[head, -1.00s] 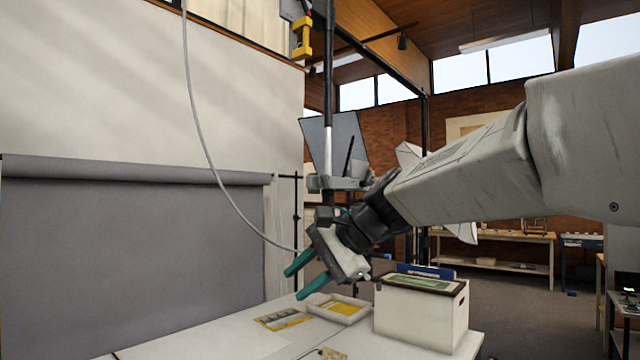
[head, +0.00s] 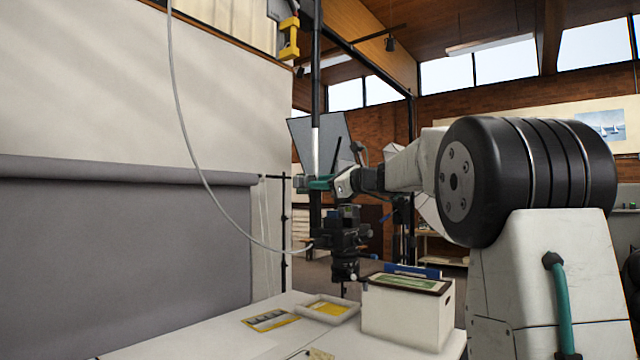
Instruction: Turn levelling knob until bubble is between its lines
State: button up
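A dark camera head (head: 346,243) hangs lens-down from a copy stand whose vertical post (head: 316,112) rises out of the top of the head view. My gripper (head: 316,184) has teal fingers pointing left at the post, level with the mount above the camera. The fingers overlap the post in the picture; I cannot tell whether they touch anything or are open or shut. The levelling knob and the bubble with its lines cannot be made out at this size; the gripper or mount may hide them.
A white archival box (head: 408,318) with a framed green picture on top stands on the white table (head: 190,334). A shallow tray (head: 350,314) and a yellow-grey card (head: 268,320) lie left of it. A grey cable (head: 186,140) hangs down to the camera.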

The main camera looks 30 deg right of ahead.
jog(key=shift+w+a, duration=0.2)
jog(key=shift+w, duration=0.2)
grip_shut()
jog(key=shift+m, duration=2.1)
grip_release()
